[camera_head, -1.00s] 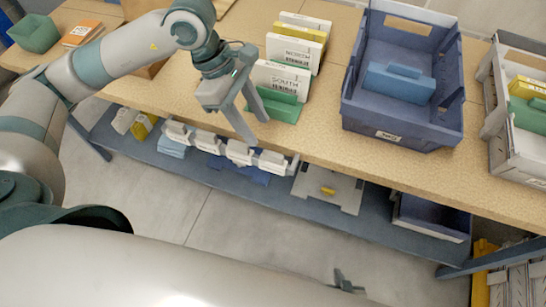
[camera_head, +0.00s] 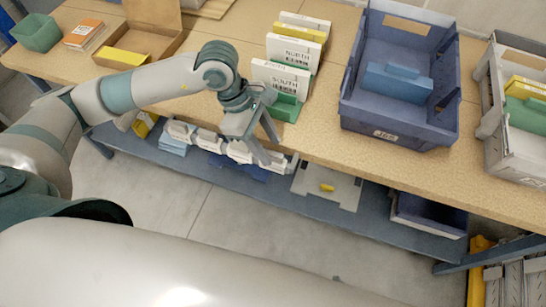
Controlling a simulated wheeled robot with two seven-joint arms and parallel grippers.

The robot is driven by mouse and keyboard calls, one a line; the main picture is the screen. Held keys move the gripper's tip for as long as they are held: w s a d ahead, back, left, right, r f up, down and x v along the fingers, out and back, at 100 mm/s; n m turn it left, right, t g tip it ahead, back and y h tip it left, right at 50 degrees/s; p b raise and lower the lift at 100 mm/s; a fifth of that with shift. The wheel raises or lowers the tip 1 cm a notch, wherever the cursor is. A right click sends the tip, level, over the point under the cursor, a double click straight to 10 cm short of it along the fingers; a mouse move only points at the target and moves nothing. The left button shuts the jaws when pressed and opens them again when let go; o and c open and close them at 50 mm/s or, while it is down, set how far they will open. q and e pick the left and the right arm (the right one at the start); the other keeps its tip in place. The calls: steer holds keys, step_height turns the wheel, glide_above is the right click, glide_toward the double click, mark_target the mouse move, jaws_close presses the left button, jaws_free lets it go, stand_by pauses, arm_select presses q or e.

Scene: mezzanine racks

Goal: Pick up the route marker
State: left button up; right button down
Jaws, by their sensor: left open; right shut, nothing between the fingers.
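White cards printed NORTH (camera_head: 292,50) and SOUTH (camera_head: 280,76) stand in a row on the bench, with a green holder (camera_head: 286,108) at the front. I cannot tell for sure which thing is the route marker. My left gripper (camera_head: 267,145) is open and empty, pointing down at the bench's front edge, just in front of the green holder and hiding part of it. Only a small tip of my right gripper (camera_head: 338,280) shows above my pale body part at the bottom; it is shut and empty.
A blue tote (camera_head: 390,128) with a blue divider (camera_head: 398,82) stands right of the cards. A grey crate (camera_head: 494,140) is at the far right. An open cardboard box (camera_head: 172,45) and a green bin (camera_head: 37,32) are at left. A lower shelf (camera_head: 215,172) runs below.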

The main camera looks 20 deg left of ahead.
mark_target(270, 152)
arm_select(q)
steer(key=shift+d+f+p, duration=0.1)
steer(key=shift+f+p, duration=0.2)
steer(key=shift+f, duration=0.1)
steer(key=p+x, duration=0.1)
steer(key=x, duration=0.3)
steer(key=shift+f, duration=0.2)
jaws_close()
arm_select(e)
steer(key=s+d+f+g, duration=0.2)
steer(key=s+d, duration=0.1)
steer(key=s, duration=0.3)
steer(key=shift+s+h, duration=0.25)
steer(key=shift+h, duration=0.15)
